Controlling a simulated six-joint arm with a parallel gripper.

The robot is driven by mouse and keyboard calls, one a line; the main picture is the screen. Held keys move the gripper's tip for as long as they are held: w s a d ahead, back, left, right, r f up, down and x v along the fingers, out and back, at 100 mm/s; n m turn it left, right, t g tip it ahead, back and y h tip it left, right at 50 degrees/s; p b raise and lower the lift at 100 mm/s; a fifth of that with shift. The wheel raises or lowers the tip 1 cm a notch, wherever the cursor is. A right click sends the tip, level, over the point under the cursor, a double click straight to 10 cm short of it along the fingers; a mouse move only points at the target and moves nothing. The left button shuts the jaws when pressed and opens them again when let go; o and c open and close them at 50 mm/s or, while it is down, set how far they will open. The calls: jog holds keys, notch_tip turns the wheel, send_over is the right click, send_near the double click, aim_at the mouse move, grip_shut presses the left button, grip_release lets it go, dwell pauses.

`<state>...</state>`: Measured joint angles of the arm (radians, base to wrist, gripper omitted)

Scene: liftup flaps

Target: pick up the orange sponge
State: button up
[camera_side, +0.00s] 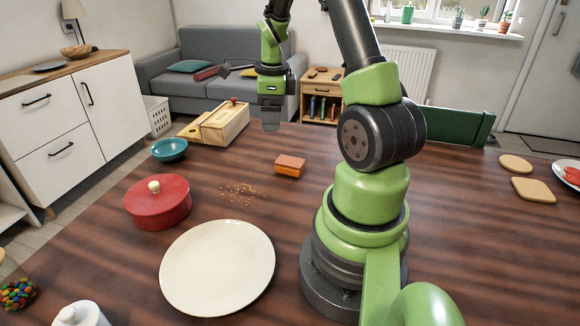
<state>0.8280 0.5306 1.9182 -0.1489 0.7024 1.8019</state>
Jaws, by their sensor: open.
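The orange sponge (290,166) is a small block with a darker brownish-orange top. It lies flat on the dark wooden table, near the middle of the view. My gripper (271,124) points down above the far part of the table, higher and slightly left of the sponge in the picture. It is open and empty, apart from the sponge. The gap between its fingers is hard to see from this side.
Crumbs (238,193) lie left of the sponge. A red lidded pot (158,204), a teal bowl (169,149), a wooden box (222,124) and a white plate (218,268) stand around it. Round and square boards (533,189) lie at the right. The table just around the sponge is clear.

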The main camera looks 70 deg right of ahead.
aim_at(290, 161)
jog(key=s+d+f+m, duration=0.2)
jog(key=f, duration=0.1)
jog(key=s+d+f+m, duration=0.1)
jog(key=f+m, duration=0.1)
jog(key=shift+d+f+g+y, duration=0.2)
jog(key=shift+g+y, duration=0.1)
jog(key=shift+g, duration=0.1)
notch_tip(290, 161, down, 4)
jog(key=shift+r, duration=0.2)
jog(key=shift+s+d+f, duration=0.1)
jog(key=shift+f, duration=1.45)
jog(key=shift+d+f, duration=0.1)
jog(key=shift+f, duration=1.45)
jog(key=c, duration=1)
jog(key=shift+r, duration=0.15)
notch_tip(290, 161, up, 10)
jog(key=shift+f, duration=0.1)
